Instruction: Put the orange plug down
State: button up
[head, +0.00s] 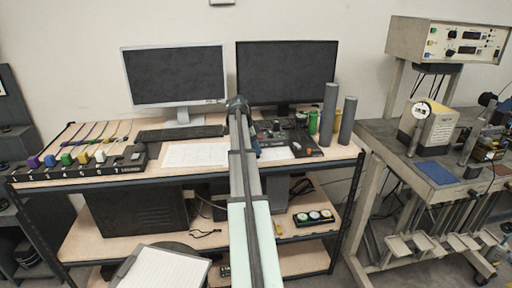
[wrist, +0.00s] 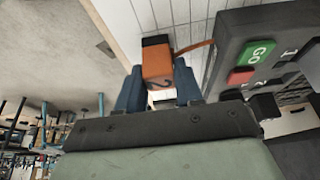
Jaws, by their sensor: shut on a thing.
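The orange plug (wrist: 158,66), a block with a dark end and a dark mark on its face, is between the blue fingers of my gripper (wrist: 160,84) in the wrist view. The fingers are shut on its sides. An orange cord (wrist: 195,47) runs from it to the right, towards a dark panel. In the head view my gripper (head: 238,104) is over the back of the desk, between the two monitors. The arm hides the plug there. I cannot tell whether the plug touches the surface under it.
The dark panel (wrist: 228,42) with a green GO button (wrist: 257,52) and a red button (wrist: 240,77) is close on the right. White lined paper (head: 195,154) lies on the desk. Coloured plugs stand on a black strip (head: 75,172) at left. Grey cylinders (head: 329,115) stand at right.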

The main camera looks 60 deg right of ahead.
jog(key=shift+f, duration=0.1)
jog(key=o, duration=1)
jog(key=shift+o, duration=0.2)
jog(key=v, duration=1.2)
